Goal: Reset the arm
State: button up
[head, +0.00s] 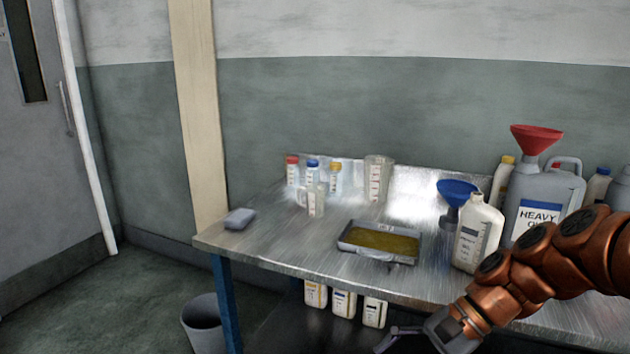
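My copper-coloured arm (545,265) reaches in from the right edge, low in front of the metal table's front edge. My gripper (412,336) is at the bottom of the head view, below the tabletop and in front of the lower shelf. One grey finger points left; the rest is cut off or hard to make out, so its opening is unclear. I see nothing held in it. The arm covers part of the tabletop and the lower front of the heavy oil can (545,200).
The metal table (300,240) holds a tray of yellowish liquid (345,242), a white bottle (478,235), a blue funnel (456,192), a red funnel (536,138) on the can, and small bottles and jugs behind. A bin (203,325) stands at lower left. Floor at left is clear.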

jog(key=s+d+f+n+h, duration=0.2)
jog(key=s+n+h, duration=0.1)
jog(key=s, duration=0.3)
jog(key=s+d+f+n+g+h, duration=0.1)
jog(key=s+f+n+h, duration=0.2)
jog(key=s, duration=0.3)
jog(key=s+d+f+n+h, duration=0.2)
jog(key=s+n+h, duration=0.15)
jog(key=s, duration=0.25)
jog(key=s+p+v, duration=0.2)
jog(key=p+v, duration=0.7)
jog(key=s+r+p+v, duration=0.1)
jog(key=s+p+v, duration=0.1)
jog(key=p+v, duration=0.6)
jog(key=shift+w+r+t+p, duration=0.35)
jog(key=shift+w+r+t, duration=0.05)
jog(key=shift+r, duration=0.35)
jog(key=shift+c, duration=0.3)
